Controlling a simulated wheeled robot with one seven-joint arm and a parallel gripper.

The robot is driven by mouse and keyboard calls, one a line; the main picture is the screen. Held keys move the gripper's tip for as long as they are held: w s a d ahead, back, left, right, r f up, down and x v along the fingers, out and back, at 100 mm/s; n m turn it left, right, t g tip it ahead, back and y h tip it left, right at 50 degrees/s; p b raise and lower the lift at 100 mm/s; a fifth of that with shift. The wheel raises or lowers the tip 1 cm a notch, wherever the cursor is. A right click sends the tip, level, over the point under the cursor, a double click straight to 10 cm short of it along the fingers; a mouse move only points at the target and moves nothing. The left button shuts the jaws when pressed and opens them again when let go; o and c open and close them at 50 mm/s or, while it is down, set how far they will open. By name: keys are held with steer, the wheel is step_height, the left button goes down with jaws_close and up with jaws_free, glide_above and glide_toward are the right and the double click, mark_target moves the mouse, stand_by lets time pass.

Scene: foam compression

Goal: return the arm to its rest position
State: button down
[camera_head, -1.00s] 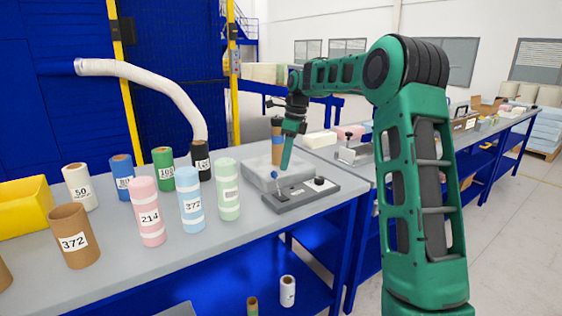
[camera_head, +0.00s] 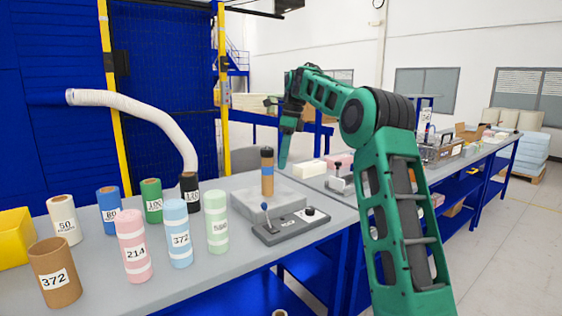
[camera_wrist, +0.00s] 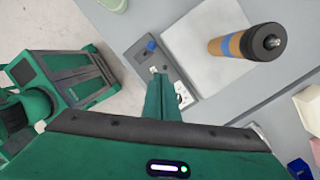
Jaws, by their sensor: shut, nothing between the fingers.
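My gripper (camera_head: 284,160) is raised above the table, just right of a brown cylinder with a blue band (camera_head: 267,172) in the head view. The gripper is shut and holds nothing. My arm is folded up, its elbow to the right of the table. In the wrist view the shut fingers (camera_wrist: 160,76) point over the grey control box (camera_wrist: 152,52), apart from it. The cylinder also shows in the wrist view (camera_wrist: 236,45), upright on a pale square plate (camera_wrist: 190,50).
The control box with a blue-knobbed lever (camera_head: 290,226) lies at the table's front edge. Several numbered foam rolls, such as a pink one (camera_head: 133,245), stand to the left. A yellow bin (camera_head: 14,238) is at the far left. A white hose (camera_head: 135,108) hangs behind them.

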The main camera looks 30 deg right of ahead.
steer(key=shift+w+r, duration=0.1)
steer(key=shift+r, duration=0.2)
stand_by(0.4)
